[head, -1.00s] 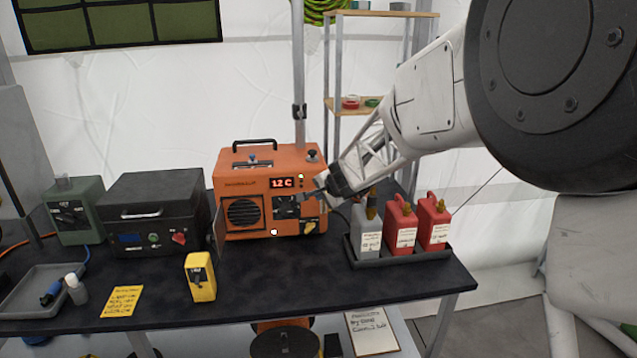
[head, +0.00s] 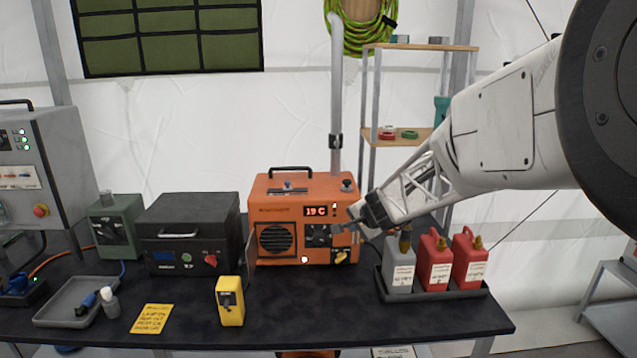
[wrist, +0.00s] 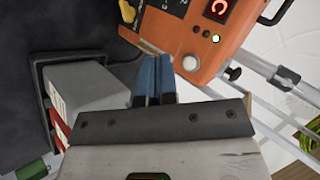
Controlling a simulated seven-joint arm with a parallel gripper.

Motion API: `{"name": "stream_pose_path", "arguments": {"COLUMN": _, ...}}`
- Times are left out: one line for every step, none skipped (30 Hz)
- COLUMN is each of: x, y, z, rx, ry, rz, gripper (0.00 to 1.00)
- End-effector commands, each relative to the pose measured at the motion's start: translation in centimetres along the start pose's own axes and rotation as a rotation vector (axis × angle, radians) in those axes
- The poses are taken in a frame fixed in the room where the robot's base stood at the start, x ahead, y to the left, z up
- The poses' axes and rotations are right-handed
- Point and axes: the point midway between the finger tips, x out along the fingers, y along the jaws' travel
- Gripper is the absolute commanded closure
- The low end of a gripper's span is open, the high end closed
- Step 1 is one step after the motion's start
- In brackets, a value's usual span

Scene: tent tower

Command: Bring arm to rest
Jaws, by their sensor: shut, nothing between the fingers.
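My gripper (head: 343,228) is in front of the right side of the orange heater (head: 285,240), reaching in from the right. In the wrist view the blue fingers of my gripper (wrist: 153,75) are together with nothing between them, close by the orange heater casing (wrist: 210,35). I cannot tell whether they touch it. The heater's red display reads about 19 C, and a yellow knob (head: 341,256) sits low on its right front. The fingers hide part of the front panel.
A tray (head: 437,292) with a grey bottle (head: 399,268) and two red bottles (head: 434,262) stands under my arm. A yellow device (head: 230,302) stands near the front edge. A black case (head: 185,233) is left of the heater. A shelf (head: 415,46) stands behind.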

Motion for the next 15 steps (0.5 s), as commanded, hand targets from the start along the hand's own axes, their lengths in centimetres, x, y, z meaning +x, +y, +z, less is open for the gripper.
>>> {"name": "stream_pose_path", "arguments": {"x": -1.6, "y": -0.2, "z": 0.8, "rx": -0.032, "ry": -0.013, "rz": 0.003, "gripper": 1.00}}
{"name": "stream_pose_path", "arguments": {"x": -2.4, "y": -0.2, "z": 1.2, "rx": -0.053, "ry": -0.023, "rz": 0.007, "gripper": 1.00}}
{"name": "stream_pose_path", "arguments": {"x": -3.8, "y": -0.2, "z": 2.0, "rx": -0.086, "ry": -0.039, "rz": 0.015, "gripper": 1.00}}
{"name": "stream_pose_path", "arguments": {"x": -4.8, "y": -0.1, "z": 2.7, "rx": -0.113, "ry": -0.051, "rz": 0.022, "gripper": 1.00}}
{"name": "stream_pose_path", "arguments": {"x": -6.0, "y": 0.0, "z": 3.4, "rx": -0.141, "ry": -0.064, "rz": 0.029, "gripper": 1.00}}
{"name": "stream_pose_path", "arguments": {"x": -7.6, "y": 0.3, "z": 4.3, "rx": -0.182, "ry": -0.082, "rz": 0.042, "gripper": 1.00}}
{"name": "stream_pose_path", "arguments": {"x": -8.9, "y": 0.6, "z": 5.2, "rx": -0.213, "ry": -0.097, "rz": 0.053, "gripper": 1.00}}
{"name": "stream_pose_path", "arguments": {"x": -10.1, "y": 1.0, "z": 6.0, "rx": -0.244, "ry": -0.111, "rz": 0.065, "gripper": 1.00}}
{"name": "stream_pose_path", "arguments": {"x": -11.9, "y": 1.6, "z": 7.0, "rx": -0.288, "ry": -0.130, "rz": 0.083, "gripper": 1.00}}
{"name": "stream_pose_path", "arguments": {"x": -13.2, "y": 2.0, "z": 7.9, "rx": -0.320, "ry": -0.145, "rz": 0.098, "gripper": 1.00}}
{"name": "stream_pose_path", "arguments": {"x": -14.5, "y": 2.6, "z": 8.7, "rx": -0.351, "ry": -0.159, "rz": 0.114, "gripper": 1.00}}
{"name": "stream_pose_path", "arguments": {"x": -16.2, "y": 3.4, "z": 9.8, "rx": -0.394, "ry": -0.176, "rz": 0.136, "gripper": 1.00}}
{"name": "stream_pose_path", "arguments": {"x": -17.4, "y": 4.2, "z": 10.6, "rx": -0.424, "ry": -0.191, "rz": 0.154, "gripper": 1.00}}
{"name": "stream_pose_path", "arguments": {"x": -18.6, "y": 4.8, "z": 11.4, "rx": -0.455, "ry": -0.203, "rz": 0.172, "gripper": 1.00}}
{"name": "stream_pose_path", "arguments": {"x": -20.3, "y": 5.9, "z": 12.4, "rx": -0.496, "ry": -0.218, "rz": 0.198, "gripper": 1.00}}
